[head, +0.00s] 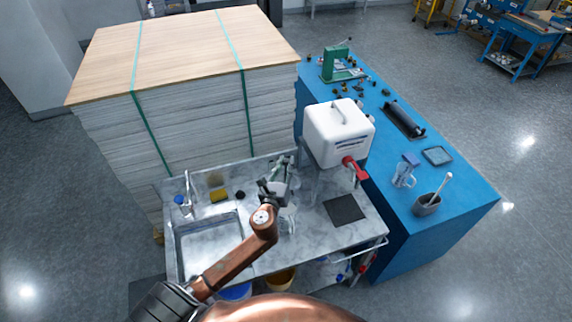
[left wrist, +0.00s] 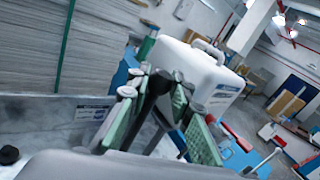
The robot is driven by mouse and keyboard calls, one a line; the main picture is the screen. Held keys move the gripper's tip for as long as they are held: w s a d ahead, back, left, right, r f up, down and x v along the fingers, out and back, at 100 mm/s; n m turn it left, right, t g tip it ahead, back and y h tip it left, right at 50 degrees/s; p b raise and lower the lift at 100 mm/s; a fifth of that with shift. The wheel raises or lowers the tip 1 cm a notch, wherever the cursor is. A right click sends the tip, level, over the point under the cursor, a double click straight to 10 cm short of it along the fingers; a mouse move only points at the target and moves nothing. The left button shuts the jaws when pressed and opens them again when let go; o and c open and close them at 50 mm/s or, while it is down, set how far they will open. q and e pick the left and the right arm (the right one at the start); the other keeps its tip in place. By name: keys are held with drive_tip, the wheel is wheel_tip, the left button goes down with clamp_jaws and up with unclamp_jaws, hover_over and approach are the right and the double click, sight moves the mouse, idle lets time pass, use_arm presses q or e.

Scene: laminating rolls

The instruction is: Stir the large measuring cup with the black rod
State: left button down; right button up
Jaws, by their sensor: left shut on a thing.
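My left gripper (head: 276,185) is over the middle of the marble-look sink counter. In the left wrist view its green-padded fingers (left wrist: 150,110) are closed around a dark, upright piece, which looks like the black rod (left wrist: 154,92). The rod cannot be made out clearly in the head view. A clear vessel (head: 287,226), which looks like a measuring cup, stands on the counter just below the gripper, partly hidden by my arm. Whether the rod is inside it, I cannot tell. Another clear jug (head: 403,176) stands on the blue table. My right gripper is not in view.
A white jerrycan with a red tap (head: 340,130) stands at the counter's back right, near a dark square mat (head: 344,209). The sink (head: 208,243) lies left. A grey mortar with pestle (head: 427,204) is on the blue table (head: 455,190). A tall board stack (head: 190,120) stands behind.

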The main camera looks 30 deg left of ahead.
use_arm(q)
drive_tip(key=shift+r, duration=0.1)
drive_tip(key=shift+r, duration=1.95)
drive_tip(key=shift+d, duration=0.1)
